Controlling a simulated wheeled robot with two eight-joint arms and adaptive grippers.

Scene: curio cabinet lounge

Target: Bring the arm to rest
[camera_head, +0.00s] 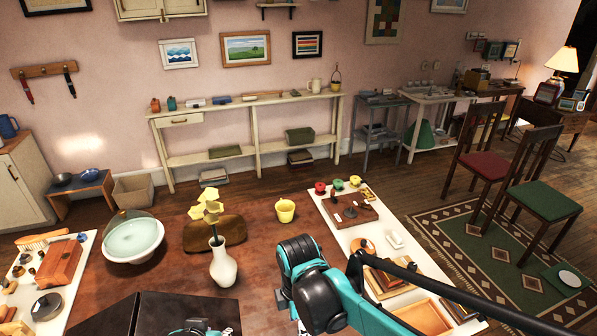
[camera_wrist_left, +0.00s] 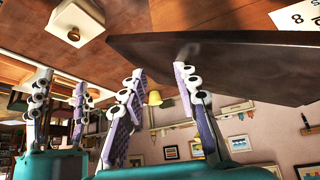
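A teal and black arm of mine (camera_head: 325,290) stands folded at the bottom centre of the head view, with no gripper visible on it there. My left gripper (camera_wrist_left: 160,85) shows in the left wrist view. Its purple-padded fingers stand apart with nothing between them, in front of a dark panel edge (camera_wrist_left: 230,60). A second pair of similar fingers (camera_wrist_left: 57,95) shows at the left of that view on another teal body, apparently my right gripper. These fingers also stand apart with no object visible between them.
The brown table holds a white vase (camera_head: 223,264), a domed bowl (camera_head: 133,240) and a yellow bucket (camera_head: 285,210). A white tray (camera_head: 335,210) with small items lies on the right. The dark panel (camera_head: 150,315) stands at the front. Bare tabletop (camera_head: 262,262) lies between vase and arm.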

